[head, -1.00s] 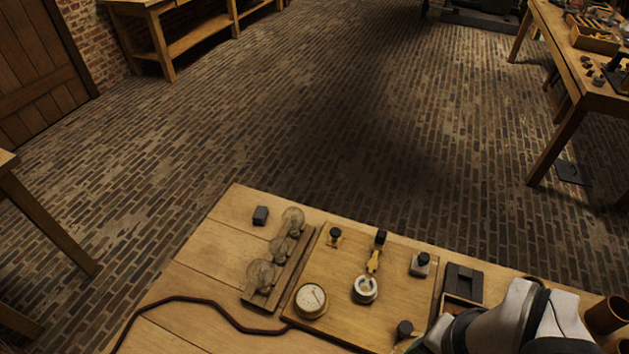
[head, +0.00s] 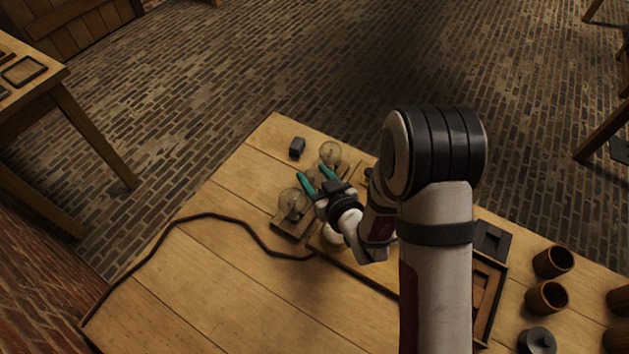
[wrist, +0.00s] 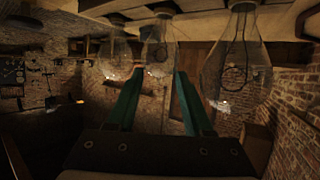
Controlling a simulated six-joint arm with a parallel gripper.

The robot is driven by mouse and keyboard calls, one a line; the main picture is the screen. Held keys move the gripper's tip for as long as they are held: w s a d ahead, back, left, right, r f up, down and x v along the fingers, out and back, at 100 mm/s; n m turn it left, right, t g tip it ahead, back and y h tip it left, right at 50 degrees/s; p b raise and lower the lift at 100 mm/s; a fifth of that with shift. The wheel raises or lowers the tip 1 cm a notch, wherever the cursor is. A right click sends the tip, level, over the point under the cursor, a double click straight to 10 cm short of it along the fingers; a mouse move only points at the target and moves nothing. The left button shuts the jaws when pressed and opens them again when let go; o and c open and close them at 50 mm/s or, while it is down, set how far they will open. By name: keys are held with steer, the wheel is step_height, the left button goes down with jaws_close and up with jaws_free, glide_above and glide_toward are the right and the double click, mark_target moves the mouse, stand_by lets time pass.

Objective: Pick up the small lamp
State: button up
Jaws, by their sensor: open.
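Three clear glass lamps stand in a row on a narrow wooden strip (head: 284,229) on the table. In the head view the far lamp (head: 330,153) and the near lamp (head: 293,203) show; the small middle lamp is mostly hidden at my gripper. My gripper (head: 313,174) has two green fingers, spread apart, at the middle of the row. The wrist view looks upside down, with lamps hanging from the top. There the small lamp (wrist: 156,46) lies in line with the gap between my open fingers (wrist: 158,74). Whether it is between the tips, I cannot tell. A large lamp (wrist: 238,62) is close on the right.
A small dark block (head: 297,147) sits beyond the row. A dark cable (head: 235,228) curves across the table to the left. Brown cups (head: 547,298) and a dark tray (head: 489,300) stand to the right. The table's front left is clear.

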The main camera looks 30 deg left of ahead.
steer(key=shift+x, duration=0.9)
steer(key=c, duration=0.8)
steer(key=shift+d, duration=0.1)
jaws_close()
steer(key=shift+f, duration=0.15)
